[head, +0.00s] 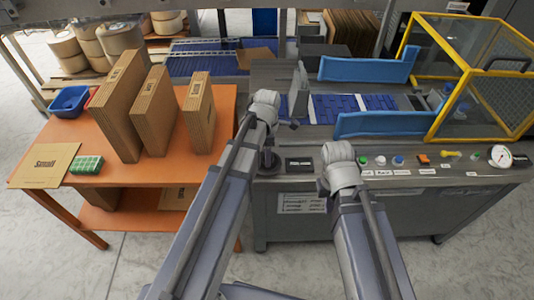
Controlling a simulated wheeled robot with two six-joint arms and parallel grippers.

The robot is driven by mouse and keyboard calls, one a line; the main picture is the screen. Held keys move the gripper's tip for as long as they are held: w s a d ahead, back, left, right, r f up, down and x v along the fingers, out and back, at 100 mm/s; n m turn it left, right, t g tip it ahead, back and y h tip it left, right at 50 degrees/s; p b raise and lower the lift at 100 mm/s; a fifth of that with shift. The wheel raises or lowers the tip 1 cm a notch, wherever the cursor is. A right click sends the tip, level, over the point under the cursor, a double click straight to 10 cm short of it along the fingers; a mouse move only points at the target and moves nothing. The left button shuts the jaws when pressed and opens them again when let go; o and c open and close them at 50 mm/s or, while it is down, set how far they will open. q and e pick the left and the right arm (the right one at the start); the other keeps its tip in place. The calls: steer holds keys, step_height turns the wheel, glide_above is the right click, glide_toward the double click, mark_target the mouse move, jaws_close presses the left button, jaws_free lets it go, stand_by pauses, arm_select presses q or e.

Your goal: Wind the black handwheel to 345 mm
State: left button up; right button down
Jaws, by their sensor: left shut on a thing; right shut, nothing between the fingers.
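My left gripper (268,160) points down at the left end of the machine's front panel. It is shut on a small dark part there, which looks like the black handwheel (270,171); the arm hides most of it. A black display (299,164) sits just right of it, its digits too small to read. My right gripper (331,203) is shut and empty, low in front of the panel and mostly hidden by its own wrist.
Buttons (398,161) and a white dial gauge (499,156) line the panel to the right. Blue side guides (366,70) and a yellow-framed guard (436,100) stand behind. An orange table (150,175) with upright cartons (151,105) is close on the left.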

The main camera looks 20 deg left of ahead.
arm_select(q)
steer(key=o, duration=1.4)
step_height(320, 180, up, 8)
steer(key=p, duration=0.8)
steer(key=shift+f, duration=0.1)
